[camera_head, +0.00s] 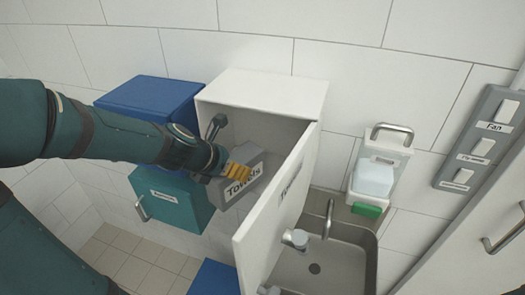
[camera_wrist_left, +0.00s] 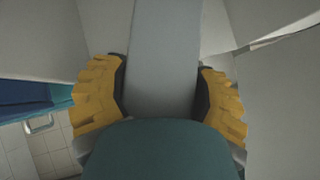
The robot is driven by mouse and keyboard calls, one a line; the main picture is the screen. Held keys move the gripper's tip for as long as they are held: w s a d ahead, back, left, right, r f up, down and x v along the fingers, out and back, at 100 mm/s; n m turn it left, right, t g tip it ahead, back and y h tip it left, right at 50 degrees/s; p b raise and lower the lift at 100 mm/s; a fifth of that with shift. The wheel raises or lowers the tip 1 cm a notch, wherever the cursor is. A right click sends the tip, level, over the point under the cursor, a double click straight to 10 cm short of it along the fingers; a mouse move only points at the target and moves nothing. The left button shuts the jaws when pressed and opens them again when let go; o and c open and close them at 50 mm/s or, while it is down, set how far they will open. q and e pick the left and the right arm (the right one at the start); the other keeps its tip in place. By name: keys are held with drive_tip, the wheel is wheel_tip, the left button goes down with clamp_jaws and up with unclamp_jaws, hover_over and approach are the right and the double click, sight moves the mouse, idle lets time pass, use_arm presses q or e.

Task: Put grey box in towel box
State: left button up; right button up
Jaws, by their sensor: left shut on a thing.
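The grey box (camera_head: 241,188), marked "Towels", is held at the opening of the white towel box (camera_head: 266,86). The towel box is mounted on the wall and its door (camera_head: 281,208) stands open toward me. My left gripper (camera_head: 236,173) is shut on the grey box, with yellow fingers around it. In the left wrist view the grey box (camera_wrist_left: 166,60) fills the space between the two yellow fingers (camera_wrist_left: 165,95). The grey box appears partly inside the opening; how deep it sits is hard to tell. My right gripper is not in view.
A teal box (camera_head: 172,200) hangs below left, with a blue box (camera_head: 150,97) above it. A sink (camera_head: 340,262) with a tap lies right of the open door. A soap dispenser (camera_head: 376,178) and a switch panel (camera_head: 483,140) are on the wall at right.

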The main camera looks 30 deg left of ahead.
sight(249, 150)
use_arm(q)
drive_tip(key=w, duration=0.4)
drive_tip(key=w+d, duration=0.1)
drive_tip(key=w, duration=0.2)
drive_tip(key=shift+w+d, duration=0.1)
drive_tip(key=w, duration=0.1)
drive_tip(key=w+f, duration=0.1)
drive_tip(key=w, duration=0.1)
drive_tip(key=shift+w+d+f, duration=0.15)
drive_tip(key=shift+d+f, duration=0.05)
drive_tip(key=shift+d, duration=0.05)
drive_tip(key=shift+w+f, duration=0.1)
drive_tip(key=o, duration=1.4)
